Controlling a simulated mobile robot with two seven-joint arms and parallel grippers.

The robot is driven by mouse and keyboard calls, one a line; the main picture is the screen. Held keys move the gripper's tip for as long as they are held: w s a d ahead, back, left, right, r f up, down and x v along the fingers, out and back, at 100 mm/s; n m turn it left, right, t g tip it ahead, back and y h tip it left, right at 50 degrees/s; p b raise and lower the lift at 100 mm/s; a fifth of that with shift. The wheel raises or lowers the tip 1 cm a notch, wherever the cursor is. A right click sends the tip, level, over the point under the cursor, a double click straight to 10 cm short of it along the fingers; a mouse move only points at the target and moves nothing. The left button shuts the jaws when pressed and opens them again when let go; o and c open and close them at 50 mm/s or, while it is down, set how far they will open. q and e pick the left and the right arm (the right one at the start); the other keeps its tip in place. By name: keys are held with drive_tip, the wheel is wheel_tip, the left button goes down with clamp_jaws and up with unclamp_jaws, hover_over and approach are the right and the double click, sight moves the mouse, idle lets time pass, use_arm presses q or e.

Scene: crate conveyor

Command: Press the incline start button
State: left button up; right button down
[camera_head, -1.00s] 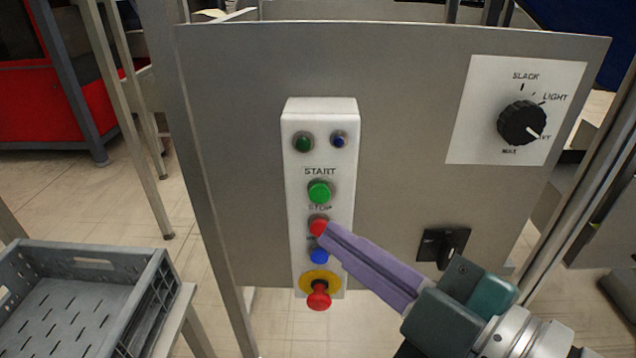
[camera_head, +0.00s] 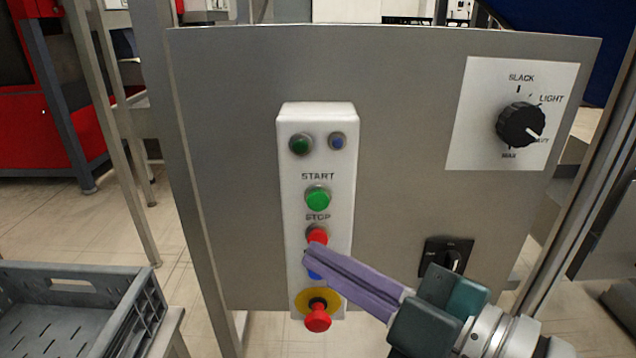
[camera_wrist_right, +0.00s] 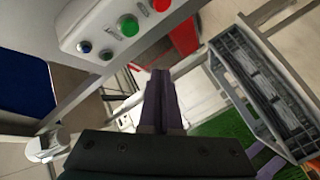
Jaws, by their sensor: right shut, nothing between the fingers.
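The green START button (camera_head: 317,198) is on a white control box (camera_head: 290,215) fixed to a grey panel. It also shows in the right wrist view (camera_wrist_right: 128,25). The red STOP button (camera_head: 317,235) is below it, then a blue button (camera_head: 313,274) partly hidden by my fingers. A red mushroom button (camera_head: 317,317) on a yellow ring is at the bottom. My right gripper (camera_head: 312,255) is shut and empty, its purple fingertips in front of the box, just below STOP and well below START. I cannot tell whether the fingertips touch the box.
A rotary knob (camera_head: 520,125) marked SLACK to MAX is at the panel's upper right. A black switch (camera_head: 446,257) is at the lower right, close to my right gripper. A grey crate (camera_head: 130,318) stands at the lower left. The panel left of the box is clear.

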sight(318, 201)
drive_tip(key=w+b, duration=0.1)
drive_tip(key=w, duration=0.4)
drive_tip(key=shift+w, duration=0.3)
idle(1.0)
idle(0.8)
drive_tip(key=shift+w, duration=0.15)
drive_tip(key=shift+w, duration=0.3)
